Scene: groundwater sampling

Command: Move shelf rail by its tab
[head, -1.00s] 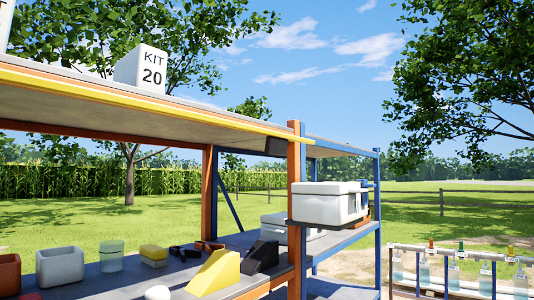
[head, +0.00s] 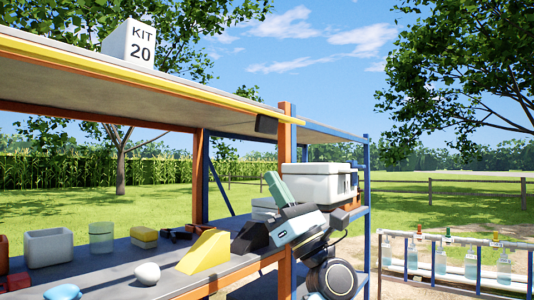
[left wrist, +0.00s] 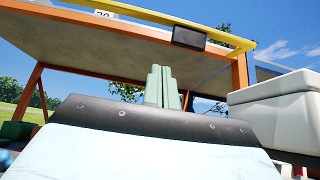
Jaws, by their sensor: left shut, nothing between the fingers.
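The yellow shelf rail (head: 150,80) runs along the front edge of the upper shelf. Its dark tab (head: 266,125) hangs below the rail near the orange post; the tab also shows in the left wrist view (left wrist: 190,37). My left gripper (head: 271,178) is below the tab, with pale green fingers pointing up, shut and empty. In the left wrist view the fingers (left wrist: 161,72) stand upright below and left of the tab, apart from it in the picture. My right gripper is not in view.
A white cooler box (head: 318,180) stands just behind and right of my left gripper. The orange post (head: 285,150) is close by. A yellow wedge (head: 205,252), a grey bin (head: 48,248) and a jar (head: 101,237) are on the lower shelf. A bottle rack (head: 455,275) stands at right.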

